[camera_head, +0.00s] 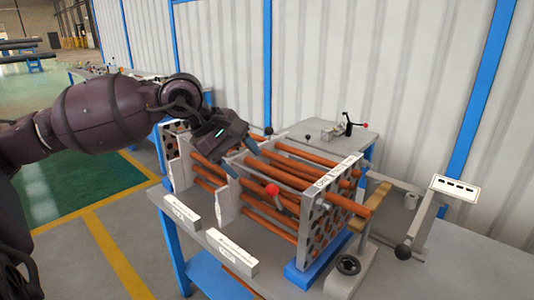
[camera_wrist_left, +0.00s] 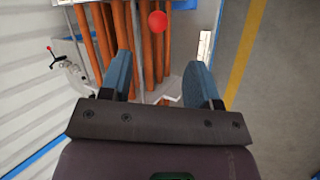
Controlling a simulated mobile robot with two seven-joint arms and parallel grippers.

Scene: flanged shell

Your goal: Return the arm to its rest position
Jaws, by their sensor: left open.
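My left arm (camera_head: 110,110) reaches in from the left in the head view. Its gripper (camera_head: 254,158) is above the left part of a rack of copper-coloured tubes (camera_head: 290,170). In the left wrist view the two blue-grey fingers (camera_wrist_left: 164,85) stand apart with nothing between them that they grip. The tubes (camera_wrist_left: 112,40) and a red ball (camera_wrist_left: 157,21) lie beyond the fingertips. The red ball also shows in the head view (camera_head: 272,189), in front of the tubes. My right gripper is not in view.
The tubes pass through perforated end plates (camera_head: 322,215) on a grey table with blue legs (camera_head: 172,240). White label blocks (camera_head: 232,250) stand at its front edge. A clamp with a red knob (camera_head: 348,125) is behind. A sign on a stand (camera_head: 455,188) is at right. Open floor lies left.

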